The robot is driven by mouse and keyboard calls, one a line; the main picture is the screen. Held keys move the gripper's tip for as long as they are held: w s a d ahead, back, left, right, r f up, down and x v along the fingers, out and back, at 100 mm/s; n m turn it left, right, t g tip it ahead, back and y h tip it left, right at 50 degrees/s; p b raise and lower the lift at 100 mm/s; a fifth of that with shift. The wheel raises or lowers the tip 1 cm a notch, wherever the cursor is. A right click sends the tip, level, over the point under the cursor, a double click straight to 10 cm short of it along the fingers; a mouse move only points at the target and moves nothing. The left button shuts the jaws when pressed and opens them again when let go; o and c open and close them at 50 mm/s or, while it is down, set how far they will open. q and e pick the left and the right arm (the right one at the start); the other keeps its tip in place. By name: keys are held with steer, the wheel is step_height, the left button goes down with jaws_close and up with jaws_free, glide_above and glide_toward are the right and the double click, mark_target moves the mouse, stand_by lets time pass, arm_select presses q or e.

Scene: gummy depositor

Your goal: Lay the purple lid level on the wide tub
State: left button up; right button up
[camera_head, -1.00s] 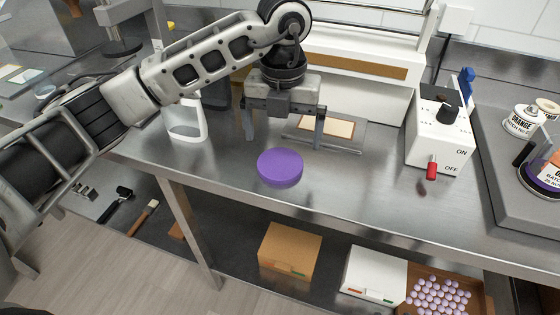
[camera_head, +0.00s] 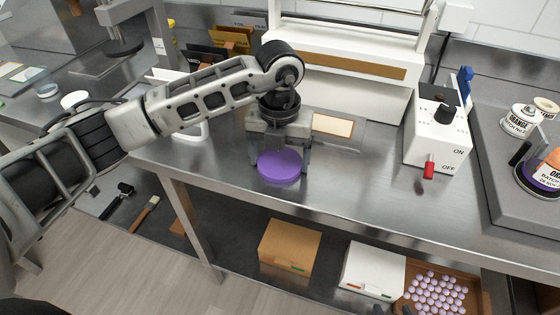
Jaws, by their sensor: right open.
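The purple lid (camera_head: 279,167) lies flat on the steel bench, near its front edge. My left gripper (camera_head: 279,163) reaches down over it from above. Its fingers stand at the left and right sides of the lid, close to its rim; I cannot tell whether they press on it. A wide tub (camera_head: 540,178) with a label and purple showing inside is at the right edge, partly cut off by the frame. Only dark tips of what seems to be my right gripper (camera_head: 394,311) show at the bottom edge, apart from the lid.
A white control box (camera_head: 437,140) with a red-tipped lever stands between the lid and the tub. A tan plate (camera_head: 333,126) lies behind the lid. Boxes (camera_head: 289,247) and a tray of purple candies (camera_head: 437,294) are below.

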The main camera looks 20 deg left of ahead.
arm_select(q)
steer(key=shift+r, duration=0.1)
steer(key=shift+r, duration=0.55)
steer(key=s+d+r+b, duration=0.2)
steer(key=s+d+r, duration=0.1)
steer(key=s+r, duration=0.8)
steer(key=s, duration=0.2)
steer(key=shift+s+r, duration=0.35)
steer(key=o, duration=0.4)
steer(key=c, duration=0.4)
steer(key=shift+c, duration=0.2)
